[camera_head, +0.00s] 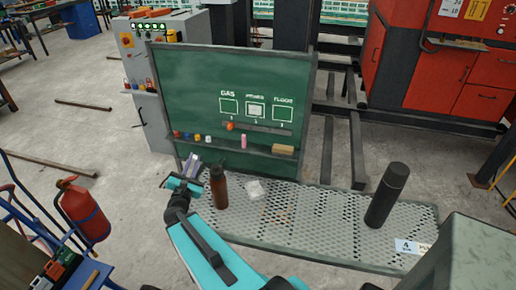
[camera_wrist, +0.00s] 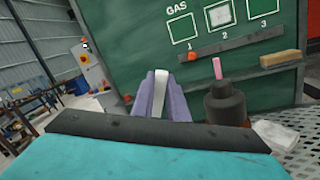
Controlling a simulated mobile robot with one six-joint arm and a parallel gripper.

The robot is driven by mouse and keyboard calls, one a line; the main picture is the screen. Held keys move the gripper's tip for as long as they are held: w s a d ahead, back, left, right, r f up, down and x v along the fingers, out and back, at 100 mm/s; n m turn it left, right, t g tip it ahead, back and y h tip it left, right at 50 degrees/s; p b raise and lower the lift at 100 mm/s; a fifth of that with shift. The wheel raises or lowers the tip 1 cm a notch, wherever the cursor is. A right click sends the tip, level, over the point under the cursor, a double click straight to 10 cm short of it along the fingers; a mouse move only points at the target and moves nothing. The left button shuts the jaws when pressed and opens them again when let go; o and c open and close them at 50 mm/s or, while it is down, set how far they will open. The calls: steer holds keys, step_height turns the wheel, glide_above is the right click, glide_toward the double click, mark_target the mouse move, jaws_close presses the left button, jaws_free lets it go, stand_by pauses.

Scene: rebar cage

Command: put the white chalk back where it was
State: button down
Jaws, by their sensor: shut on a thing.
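My gripper (camera_head: 193,163) is at the lower left of the green chalkboard (camera_head: 185,80), in front of its ledge (camera_head: 262,151). In the wrist view its purple fingers (camera_wrist: 160,95) are shut on a slim white piece, which looks like the white chalk (camera_wrist: 159,93). The chalk stands roughly upright between the fingers, with the board behind it. In the head view the fingers mostly hide it. Small coloured pieces (camera_head: 186,136) sit at the left of the ledge. A pink chalk (camera_head: 243,141) stands farther right, near a tan eraser block (camera_head: 283,149).
A brown bottle (camera_head: 219,188) stands close right of my gripper on the perforated metal bench (camera_head: 300,235). A crumpled white cloth or paper (camera_head: 255,188) lies beside it. A black flask (camera_head: 387,193) stands at the bench's right. An orange piece (camera_head: 229,126) is on the board's short upper rail.

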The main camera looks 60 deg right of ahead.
steer(key=s+d+f+n+g+p, duration=0.1)
steer(key=s+d+n+g+p, duration=0.2)
steer(key=s+d, duration=1.4)
steer(key=s+p, duration=0.2)
steer(key=p, duration=0.1)
steer(key=shift+s+d+f+n+p, duration=0.15)
steer(key=shift+d+f+n+p, duration=0.1)
steer(key=shift+d+n+p, duration=0.1)
steer(key=shift+g, duration=0.3)
steer(key=w+d+b, duration=0.1)
steer(key=b, duration=0.2)
steer(key=w+d+b, duration=0.1)
steer(key=d+b, duration=0.1)
steer(key=b, duration=0.1)
steer(key=w+d+f+b, duration=0.1)
steer(key=d+b, duration=0.1)
steer(key=b, duration=0.2)
steer(key=shift+w, duration=0.1)
steer(key=d+b, duration=0.1)
steer(key=b, duration=0.3)
steer(key=shift+w, duration=0.25)
steer(key=b, duration=0.5)
steer(key=shift+w+d, duration=0.35)
